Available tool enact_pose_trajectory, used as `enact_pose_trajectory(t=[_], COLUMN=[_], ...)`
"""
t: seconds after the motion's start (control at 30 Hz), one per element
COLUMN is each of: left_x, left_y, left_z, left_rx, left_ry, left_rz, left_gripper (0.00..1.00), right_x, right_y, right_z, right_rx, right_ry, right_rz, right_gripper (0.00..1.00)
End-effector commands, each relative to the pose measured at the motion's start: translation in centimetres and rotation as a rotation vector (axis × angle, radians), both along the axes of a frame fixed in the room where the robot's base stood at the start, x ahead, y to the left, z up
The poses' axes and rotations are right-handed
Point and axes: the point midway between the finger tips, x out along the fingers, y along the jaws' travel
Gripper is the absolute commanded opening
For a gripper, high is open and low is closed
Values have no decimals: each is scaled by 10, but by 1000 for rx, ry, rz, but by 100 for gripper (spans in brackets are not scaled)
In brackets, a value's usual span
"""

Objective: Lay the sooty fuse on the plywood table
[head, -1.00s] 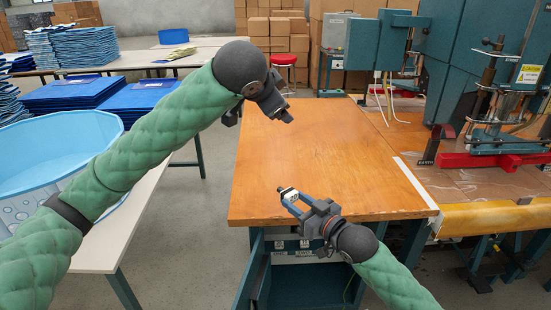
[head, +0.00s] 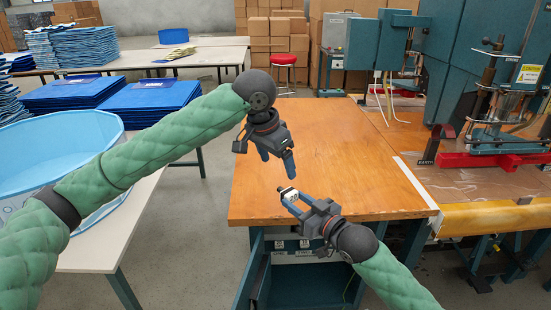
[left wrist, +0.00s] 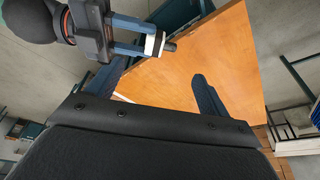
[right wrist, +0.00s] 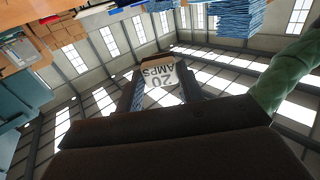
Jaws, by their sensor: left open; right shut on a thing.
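The fuse (head: 290,195) is a small piece with a white body and dark ends. My right gripper (head: 293,200) is shut on it near the front left corner of the plywood table (head: 320,150). In the right wrist view the fuse (right wrist: 159,82) shows a white face marked "20 AMPS" between the fingers, with a brownish edge. The left wrist view also shows the fuse (left wrist: 153,45) in the right gripper's fingers. My left gripper (head: 277,167) is open and empty, above the table's left part, a little up and left of the fuse.
The wooden tabletop is bare. A welding machine (head: 490,110) with a red base stands to the right. A pale blue tub (head: 60,165) sits on a white table at left. A red stool (head: 284,60) stands behind.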

Motion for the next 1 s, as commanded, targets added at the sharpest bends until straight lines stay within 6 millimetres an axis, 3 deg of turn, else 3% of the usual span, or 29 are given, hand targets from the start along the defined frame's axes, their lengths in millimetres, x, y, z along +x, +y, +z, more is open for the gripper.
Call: enact_pose_trajectory(t=[0.6, 1.0], left_x=[17, 22], left_y=[-21, -26], left_z=[-87, -108], left_rx=[0, 0], left_ry=[0, -3], left_rz=[-1, 0], left_gripper=[80, 80], right_x=[0, 0], right_y=[0, 0], right_z=[0, 0], right_rx=[0, 1], right_ry=[0, -1], right_rz=[0, 0], right_gripper=[10, 10])
